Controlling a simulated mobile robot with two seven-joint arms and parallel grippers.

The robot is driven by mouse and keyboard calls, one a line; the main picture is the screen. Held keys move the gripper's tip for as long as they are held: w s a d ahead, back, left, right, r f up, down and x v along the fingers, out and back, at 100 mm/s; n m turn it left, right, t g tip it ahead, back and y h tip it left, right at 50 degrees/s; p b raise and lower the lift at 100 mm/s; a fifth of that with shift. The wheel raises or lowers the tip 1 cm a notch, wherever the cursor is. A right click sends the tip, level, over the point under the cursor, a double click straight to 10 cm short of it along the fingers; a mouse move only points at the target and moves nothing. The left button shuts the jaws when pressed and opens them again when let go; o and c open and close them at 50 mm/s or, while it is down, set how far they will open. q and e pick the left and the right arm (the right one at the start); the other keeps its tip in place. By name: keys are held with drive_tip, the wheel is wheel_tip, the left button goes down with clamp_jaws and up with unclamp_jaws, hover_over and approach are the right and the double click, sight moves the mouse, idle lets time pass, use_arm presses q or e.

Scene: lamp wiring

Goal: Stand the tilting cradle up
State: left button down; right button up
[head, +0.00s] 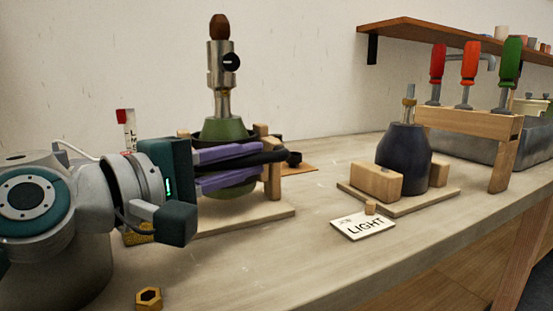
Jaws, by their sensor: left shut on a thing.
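The tilting cradle (209,129) is at left centre on a pale wooden base with wooden posts (272,178). A dark ring of it surrounds a green lamp body (222,128), which stands about upright with a metal neck and a brown top. A black bar (270,157) with a knobbed end sticks out to the right past a post. My left gripper (245,168), with purple fingers, comes in from the left in front of the cradle and is shut on the black bar. The fingers hide much of the lamp's middle. My right gripper is not in view.
A dark blue lamp body (404,152) stands on a board with a wooden block (376,182) at right. A LIGHT card (363,224) lies before it. A screwdriver rack (468,122) stands behind. A brass nut (149,299) lies near the front. The front middle bench is clear.

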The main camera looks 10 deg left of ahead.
use_arm(q)
drive_tip(key=shift+f, duration=0.4)
drive_tip(key=c, duration=0.8)
unclamp_jaws()
drive_tip(key=shift+r, duration=0.2)
drive_tip(key=shift+r, duration=0.1)
wheel_tip(320, 180, up, 9)
drive_tip(key=p, duration=0.5)
wheel_tip(320, 180, up, 11)
drive_tip(key=p, duration=0.4)
